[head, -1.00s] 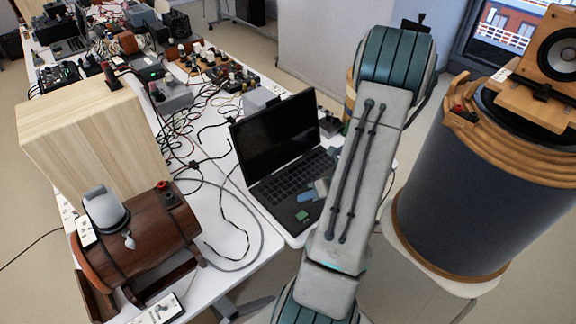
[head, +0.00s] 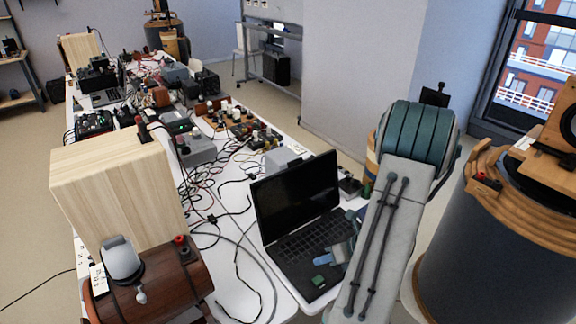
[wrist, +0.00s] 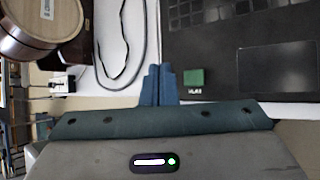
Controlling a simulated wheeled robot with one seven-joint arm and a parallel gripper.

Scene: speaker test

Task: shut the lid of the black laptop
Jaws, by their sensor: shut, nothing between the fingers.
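The black laptop stands open on the white table in the head view, its lid (head: 295,200) raised with a dark screen. Its base (head: 290,247) with the keyboard lies flat. A small green square (head: 322,260) lies on the palm rest. In the wrist view the laptop's base (wrist: 225,45) fills the upper right, with the green square (wrist: 193,77) near its edge. My gripper (wrist: 158,70) has its blue fingers together and empty, beside the laptop's edge. Its height above the table is hard to tell. In the head view my arm hides part of the laptop's right front.
A wooden barrel (head: 165,285) and a pale wooden box (head: 115,190) stand left of the laptop. Loose cables (head: 240,265) lie between. Electronics crowd the table behind. A large dark drum (head: 470,260) with wooden rings stands at the right.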

